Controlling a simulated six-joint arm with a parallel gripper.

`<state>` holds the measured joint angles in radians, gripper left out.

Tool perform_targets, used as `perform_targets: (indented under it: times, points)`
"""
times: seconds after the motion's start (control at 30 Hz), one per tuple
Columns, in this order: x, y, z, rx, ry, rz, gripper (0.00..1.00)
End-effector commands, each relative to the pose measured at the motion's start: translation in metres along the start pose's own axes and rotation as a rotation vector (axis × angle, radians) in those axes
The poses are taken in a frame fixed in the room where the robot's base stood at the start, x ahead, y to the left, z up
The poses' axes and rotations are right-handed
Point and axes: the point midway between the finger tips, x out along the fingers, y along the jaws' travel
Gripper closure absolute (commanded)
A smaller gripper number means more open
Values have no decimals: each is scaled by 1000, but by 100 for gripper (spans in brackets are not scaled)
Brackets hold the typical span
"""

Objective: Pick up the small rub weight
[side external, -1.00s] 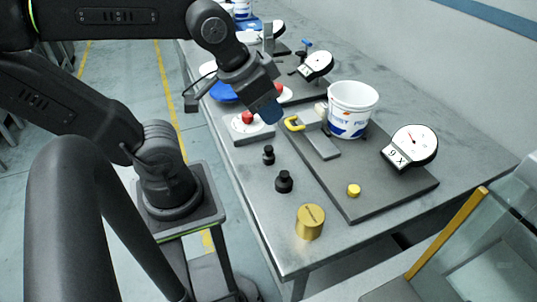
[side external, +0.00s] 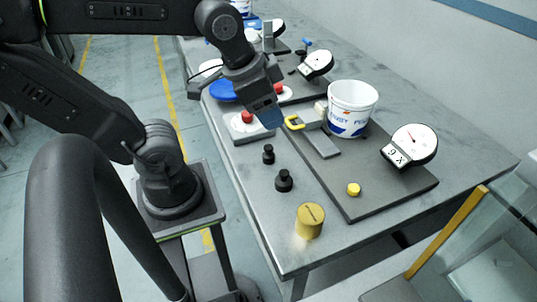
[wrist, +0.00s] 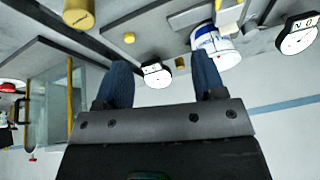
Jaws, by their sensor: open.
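Two black knobbed weights stand upright on the grey table in the side external view: a smaller one (side external: 268,154) and a larger one (side external: 284,181) nearer the camera. The pictures carry no label that tells which is the small rub weight; the smaller black one is the likelier. A big brass cylinder (side external: 311,220) stands near the table corner and shows in the wrist view (wrist: 78,14). My gripper (side external: 270,117) is above the red-button box, behind the black weights, touching neither. In the wrist view my gripper (wrist: 162,82) has its fingers apart with nothing held; neither black weight is visible there.
The red-button box (side external: 240,130) is close to my gripper. Bare table lies around the black weights.

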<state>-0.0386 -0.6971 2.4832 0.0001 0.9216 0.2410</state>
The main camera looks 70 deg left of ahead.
Motion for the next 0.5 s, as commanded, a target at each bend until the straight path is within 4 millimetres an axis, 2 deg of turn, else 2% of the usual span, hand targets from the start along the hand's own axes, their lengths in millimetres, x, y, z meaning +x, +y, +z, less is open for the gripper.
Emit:
perform_targets:
  times: [0.27,0.5]
  points:
    - [24,-26,2,573,-169,63,37]
    - [43,-49,7,1072,-258,218,37]
